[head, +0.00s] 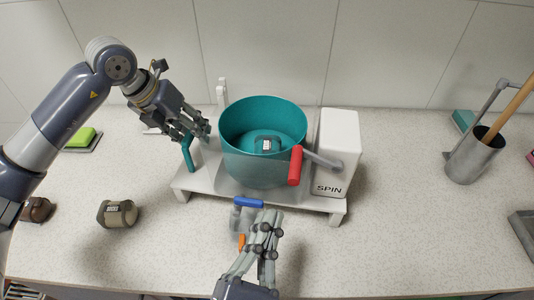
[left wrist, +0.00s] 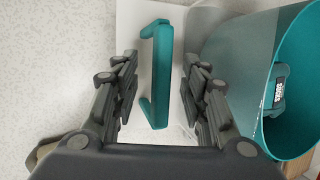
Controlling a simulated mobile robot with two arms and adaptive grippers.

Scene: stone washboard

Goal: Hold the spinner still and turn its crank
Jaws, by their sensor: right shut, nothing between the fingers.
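The spinner is a teal tub (head: 240,160) on a white base (head: 215,192), with a white box (head: 338,145) marked SPIN on its right. A grey crank arm with a red grip (head: 295,165) reaches from the box across the tub's front right. A teal handle (head: 187,154) stands on the base's left side. My left gripper (head: 203,134) is open above that handle; in the left wrist view the handle (left wrist: 162,75) lies between the spread fingers, with gaps on both sides. My right gripper (head: 267,222) is shut and empty in front of the base.
A rolled teal bundle (head: 267,144) lies in the tub. A blue-handled grey item (head: 248,202) stands close to my right gripper. Brown rolls (head: 118,214) lie left; a green sponge (head: 80,137) lies behind them. A grey metal holder (head: 474,157) stands right. The counter between spinner and holder is clear.

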